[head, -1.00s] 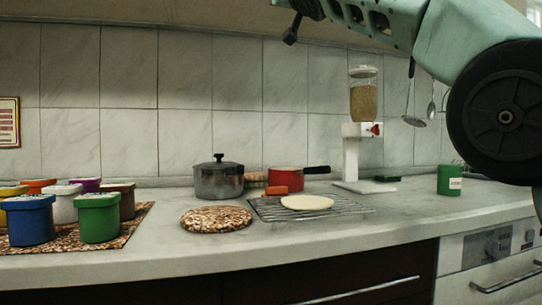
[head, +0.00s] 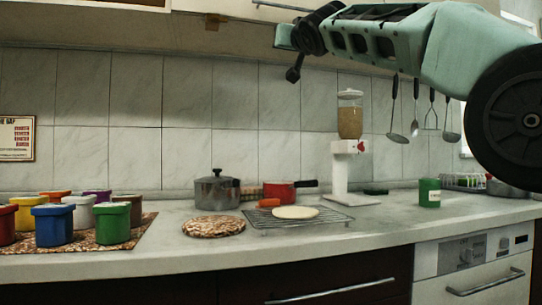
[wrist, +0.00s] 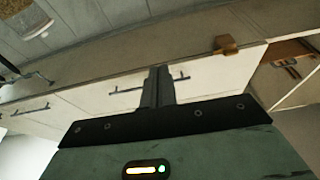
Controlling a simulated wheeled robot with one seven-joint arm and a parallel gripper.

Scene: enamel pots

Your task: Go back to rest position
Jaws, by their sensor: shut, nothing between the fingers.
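My gripper (wrist: 158,85) shows in the wrist view as two dark fingers pressed together, with nothing between them. It points at pale cabinet fronts (wrist: 215,75), apart from them. In the head view my green arm reaches in from the right, high above the counter (head: 330,235), and touches nothing there. The fingers cannot be made out clearly in that view. Several coloured enamel pots, among them a blue one (head: 54,226) and a green one (head: 112,223), stand on a patterned mat (head: 150,219) at the left of the counter.
A grey lidded pot (head: 216,191), a red saucepan (head: 279,193), a round patterned mat (head: 212,227), a wire rack (head: 335,218) with a pale disc (head: 296,212), a dispenser (head: 339,165) and a green can (head: 430,193) stand on the counter. Utensils (head: 415,120) hang behind my arm.

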